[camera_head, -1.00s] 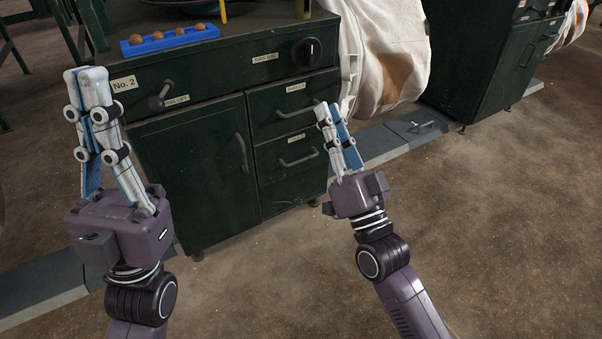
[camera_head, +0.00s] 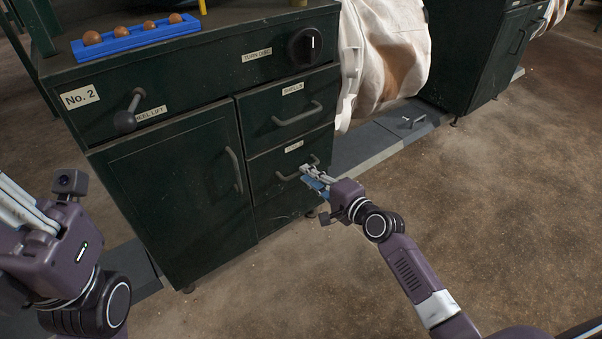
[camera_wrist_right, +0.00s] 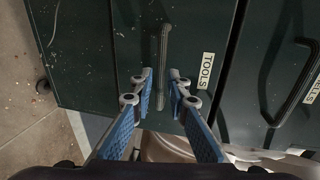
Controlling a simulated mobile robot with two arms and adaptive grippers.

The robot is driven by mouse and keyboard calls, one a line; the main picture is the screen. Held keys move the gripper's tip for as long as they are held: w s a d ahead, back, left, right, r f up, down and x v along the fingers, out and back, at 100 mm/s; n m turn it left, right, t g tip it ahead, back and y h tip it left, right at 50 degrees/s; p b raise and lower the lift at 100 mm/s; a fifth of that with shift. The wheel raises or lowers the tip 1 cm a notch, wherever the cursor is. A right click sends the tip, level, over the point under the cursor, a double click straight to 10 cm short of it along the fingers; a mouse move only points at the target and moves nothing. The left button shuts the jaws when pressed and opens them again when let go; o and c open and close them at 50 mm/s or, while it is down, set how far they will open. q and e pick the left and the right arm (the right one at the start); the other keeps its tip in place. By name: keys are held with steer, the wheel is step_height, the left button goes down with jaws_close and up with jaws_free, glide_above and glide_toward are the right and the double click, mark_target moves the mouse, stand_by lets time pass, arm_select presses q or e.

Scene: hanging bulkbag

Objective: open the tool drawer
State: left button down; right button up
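The tool drawer (camera_head: 268,172) is the lower right drawer of the dark green cabinet, and it looks shut. Its grey bar handle (camera_head: 287,176) runs across its front; in the right wrist view the handle (camera_wrist_right: 164,45) stands upright beside the TOOLS label (camera_wrist_right: 206,71). My right gripper (camera_head: 307,173) is at the right part of this handle. In the right wrist view its two fingers (camera_wrist_right: 160,72) are apart, one on each side of the handle, with visible gaps. My left gripper (camera_head: 18,205) is cut off by the left edge, so its fingertips are hidden.
The SHELLS drawer (camera_head: 265,117) is directly above, with its own handle. A cabinet door (camera_head: 180,185) is to the left. A knob (camera_head: 305,47), a lever (camera_head: 128,115) and a blue rack (camera_head: 135,38) of brown balls are higher up. A white bag (camera_head: 385,55) hangs at right.

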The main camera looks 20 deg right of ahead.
steer(key=shift+b+x, duration=0.5)
steer(key=shift+x, duration=1.15)
steer(key=shift+c, duration=0.3)
jaws_close()
